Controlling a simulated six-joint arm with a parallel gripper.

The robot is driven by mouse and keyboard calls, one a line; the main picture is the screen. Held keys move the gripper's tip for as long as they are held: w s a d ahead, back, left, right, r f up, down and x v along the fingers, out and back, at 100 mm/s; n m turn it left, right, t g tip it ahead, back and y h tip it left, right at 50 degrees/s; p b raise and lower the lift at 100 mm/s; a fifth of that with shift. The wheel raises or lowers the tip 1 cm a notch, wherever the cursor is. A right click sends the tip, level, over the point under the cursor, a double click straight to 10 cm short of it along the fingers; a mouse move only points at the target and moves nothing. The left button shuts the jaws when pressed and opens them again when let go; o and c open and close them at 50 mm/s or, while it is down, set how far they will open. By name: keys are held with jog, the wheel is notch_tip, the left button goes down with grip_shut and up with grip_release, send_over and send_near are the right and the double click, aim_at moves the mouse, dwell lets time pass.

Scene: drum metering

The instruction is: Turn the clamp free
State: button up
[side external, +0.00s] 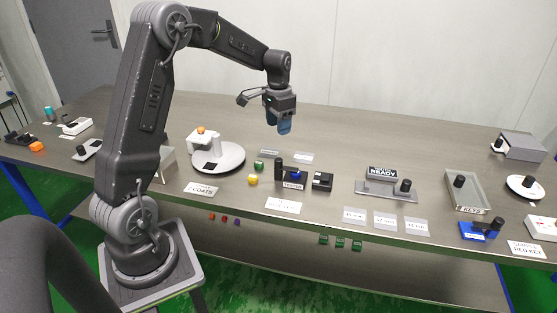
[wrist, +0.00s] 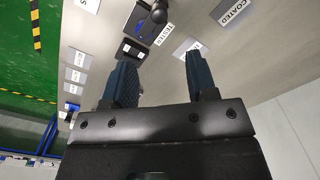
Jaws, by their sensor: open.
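My gripper (side external: 278,124) is open and empty, fingers down, well above the bench in the side view. Its two blue fingers (wrist: 161,72) stand apart in the wrist view. Below it is the tester (side external: 293,180), a dark block with a blue part and an upright black handle (side external: 278,168). The tester (wrist: 138,22) and its black knob (wrist: 158,14) also show at the top of the wrist view, beyond the fingertips. No part is marked as a clamp, so I cannot tell whether this handle is it. Nothing touches the gripper.
A black box (side external: 322,181) stands right of the tester. Green (side external: 259,166) and yellow (side external: 253,179) pieces lie to its left, near a white round turntable (side external: 232,162). A READY stand (side external: 384,186), a KEYS tray (side external: 466,190) and a blue block (side external: 473,232) with a black handle stand further right.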

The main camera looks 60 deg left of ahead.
aim_at(279, 159)
notch_tip(279, 159, down, 13)
jog(key=shift+r, duration=0.2)
dwell(0.3)
jog(key=c, duration=0.9)
